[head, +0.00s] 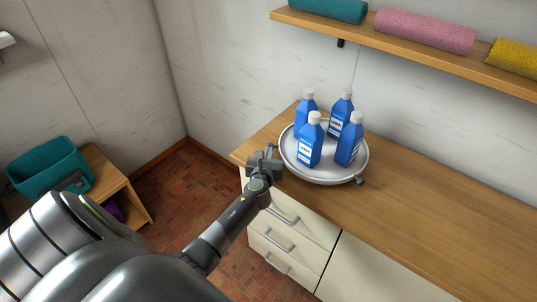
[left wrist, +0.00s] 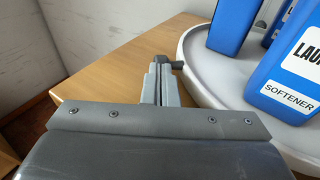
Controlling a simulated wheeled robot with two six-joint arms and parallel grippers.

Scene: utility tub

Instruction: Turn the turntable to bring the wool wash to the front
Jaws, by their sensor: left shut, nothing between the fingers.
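The turntable (head: 325,176) is a round white tray with a raised rim on the wooden counter. Several similar blue bottles with pale caps stand upright on it: front (head: 309,150), right (head: 351,146), back (head: 342,108) and left (head: 305,113). In the left wrist view the nearest bottle (left wrist: 290,75) reads SOFTENER. I cannot read which bottle is the wool wash. A dark knob (head: 360,181) sits on the rim at front right. My left gripper (head: 268,158) is shut and empty at the tray's left edge, its fingertips (left wrist: 160,66) beside another dark knob (left wrist: 178,65).
The wooden counter (head: 440,197) is clear to the right of the turntable. Drawers with handles (head: 280,242) are below it. A shelf (head: 400,45) with rolled towels hangs above. A teal bin (head: 45,165) stands on a low wooden unit at left.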

